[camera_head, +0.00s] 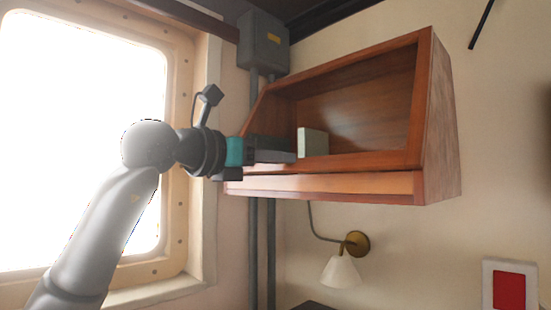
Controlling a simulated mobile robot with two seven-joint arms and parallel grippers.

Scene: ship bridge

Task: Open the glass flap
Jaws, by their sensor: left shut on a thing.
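A wooden wall cabinet (441,130) with a slanted front hangs right of the window. The glass flap (372,161) appears as its front wooden frame, lying against the cabinet; the pane itself is too clear to make out. My left gripper (290,153) reaches in from the left to the lower left of this front. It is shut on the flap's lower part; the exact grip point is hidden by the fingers. A pale block (313,142) shows just beyond the fingertips, seemingly inside the cabinet. My right gripper is not in view.
A grey electrical box (263,42) with conduits (254,250) is on the wall left of the cabinet. A wall lamp (341,271) hangs below it. A red panel in a white frame (509,288) is at the lower right. A bright window (75,120) fills the left.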

